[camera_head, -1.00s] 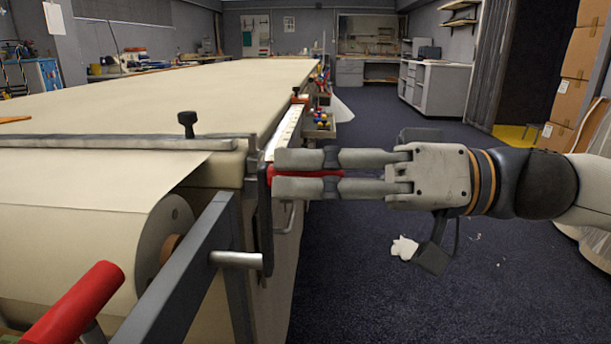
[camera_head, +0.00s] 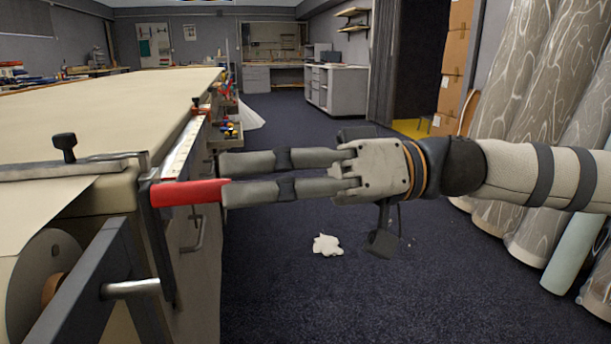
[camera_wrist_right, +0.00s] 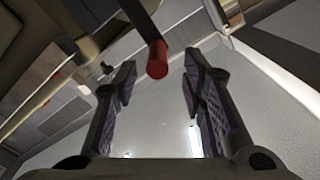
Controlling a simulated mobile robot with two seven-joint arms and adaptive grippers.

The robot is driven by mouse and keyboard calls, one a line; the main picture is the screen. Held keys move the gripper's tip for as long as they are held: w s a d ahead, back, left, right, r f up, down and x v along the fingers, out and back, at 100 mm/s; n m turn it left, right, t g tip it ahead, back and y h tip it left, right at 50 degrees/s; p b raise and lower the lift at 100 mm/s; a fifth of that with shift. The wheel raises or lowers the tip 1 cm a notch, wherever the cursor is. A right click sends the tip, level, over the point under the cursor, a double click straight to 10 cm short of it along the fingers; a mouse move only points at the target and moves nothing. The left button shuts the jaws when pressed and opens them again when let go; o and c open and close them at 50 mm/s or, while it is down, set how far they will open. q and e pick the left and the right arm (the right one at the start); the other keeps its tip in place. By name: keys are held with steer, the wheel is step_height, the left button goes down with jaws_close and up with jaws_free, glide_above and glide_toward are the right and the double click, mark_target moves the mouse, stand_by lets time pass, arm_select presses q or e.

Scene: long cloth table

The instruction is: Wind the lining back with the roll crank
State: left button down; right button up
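The roll crank's red handle (camera_head: 190,192) sticks out to the right from the top of its dark crank arm (camera_head: 158,245), beside the table's near corner. The arm hangs down toward a metal shaft (camera_head: 130,288). The pale lining roll (camera_head: 25,290) with a brown core is partly visible at the lower left. My right gripper (camera_head: 225,179) is open, its fingertips at the handle's free end. In the right wrist view the red handle end (camera_wrist_right: 157,62) shows between the spread fingertips, with gaps on both sides. My left gripper is out of view.
The long cloth table (camera_head: 110,115) runs away at the left, with a clamp bar and black knob (camera_head: 65,146) across its near end. A white scrap (camera_head: 327,245) lies on the dark floor. Wrapped rolls (camera_head: 545,110) stand at the right.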

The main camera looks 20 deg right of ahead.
steer(key=s+d, duration=0.1)
steer(key=d, duration=0.5)
steer(key=shift+s+d, duration=0.15)
steer(key=shift+s, duration=0.05)
